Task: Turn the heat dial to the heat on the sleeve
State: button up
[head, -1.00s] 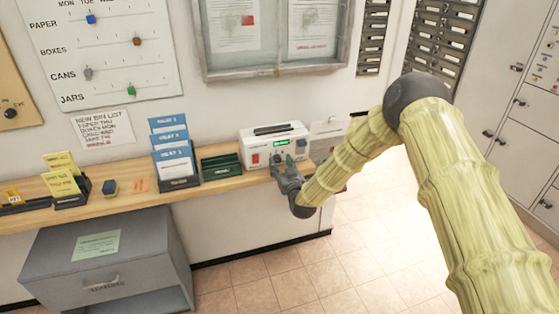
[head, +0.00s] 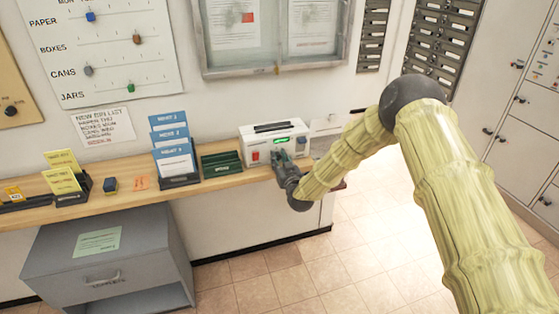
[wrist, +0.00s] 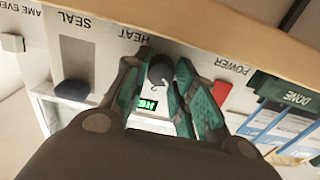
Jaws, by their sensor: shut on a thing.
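The laminator-like white machine (head: 262,139) stands on the wooden shelf in the head view. Its dark round heat dial (wrist: 160,70) shows in the wrist view, beside the HEAT label, which appears upside down. My gripper (wrist: 161,66) has one teal finger on each side of the dial and is shut on it. In the head view my gripper (head: 282,157) is at the machine's front. A small lit green display (wrist: 148,104) sits by the dial, its figure too small to read surely. Blue-and-white sleeves (head: 176,158) marked HEAT stand in a dark rack; their numbers are hard to read.
A red power switch (wrist: 221,92) and a seal slot with a dark lever (wrist: 73,90) flank the dial. A green DONE tray (head: 221,165) stands left of the machine. Yellow cards (head: 62,172) stand farther left. A grey cabinet (head: 105,255) is below the shelf.

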jog(key=shift+f+b, duration=0.1)
jog(key=shift+b, duration=0.25)
jog(key=shift+d+f+m+b, duration=0.1)
jog(key=shift+f+m+b, duration=0.05)
jog(key=shift+m+b, duration=0.6)
jog(key=m+b, duration=0.2)
jog(key=b, duration=0.1)
jog(key=shift+f, duration=0.1)
jog(key=m+b, duration=0.4)
jog(key=shift+d+b, duration=0.1)
jog(key=shift+b, duration=0.3)
jog(key=shift+r+m+b, duration=0.25)
jog(key=shift+m+b, duration=0.65)
jog(key=shift+m, duration=0.25)
jog(key=o, duration=1)
jog(key=shift+o, duration=0.2)
